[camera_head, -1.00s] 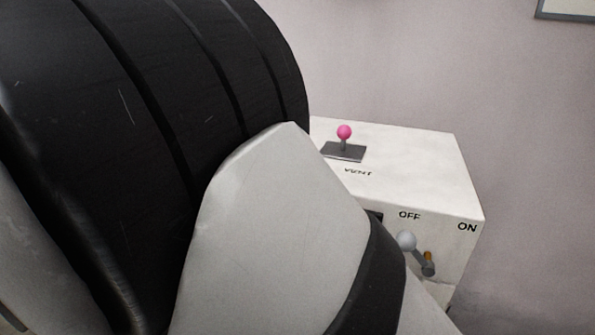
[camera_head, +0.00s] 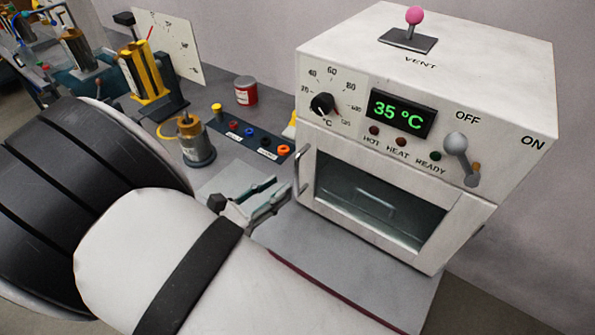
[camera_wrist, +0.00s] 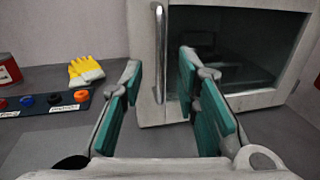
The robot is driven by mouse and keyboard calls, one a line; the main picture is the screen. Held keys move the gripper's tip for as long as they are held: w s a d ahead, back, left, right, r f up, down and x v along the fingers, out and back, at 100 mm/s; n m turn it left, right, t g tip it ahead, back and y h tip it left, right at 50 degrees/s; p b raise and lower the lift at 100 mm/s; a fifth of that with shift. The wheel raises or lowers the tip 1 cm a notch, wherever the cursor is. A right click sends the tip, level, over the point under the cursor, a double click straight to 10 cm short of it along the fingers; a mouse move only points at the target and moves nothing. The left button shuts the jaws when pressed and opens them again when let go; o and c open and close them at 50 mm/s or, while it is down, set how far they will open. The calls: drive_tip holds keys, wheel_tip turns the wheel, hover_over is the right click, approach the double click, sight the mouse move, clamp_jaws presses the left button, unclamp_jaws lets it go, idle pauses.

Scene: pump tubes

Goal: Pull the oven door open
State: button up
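The oven (camera_head: 470,60) is a white box with a display that reads 35 °C. Its door (camera_head: 420,258) has a dark glass window and looks shut. The door's upright metal handle (camera_head: 299,172) is on the door's left edge; it also shows in the wrist view (camera_wrist: 159,60). My gripper (camera_head: 280,190) is to the left of the handle in the head view, with its fingertips close to it. In the wrist view my gripper (camera_wrist: 160,70) is open, and the handle appears between its two teal-padded fingers. I cannot tell whether either finger touches it.
A socket strip (camera_head: 250,137), a brass-topped pot (camera_head: 195,145) and a red can (camera_head: 246,91) stand left of the oven. Yellow gloves (camera_wrist: 85,70) lie behind. The oven's lever (camera_head: 460,155) sticks out at right. Grey bench (camera_head: 320,255) in front of the door is clear.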

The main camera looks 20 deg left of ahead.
sight(295, 176)
drive_tip(key=x, duration=0.7)
drive_tip(key=shift+s, duration=0.1)
clamp_jaws()
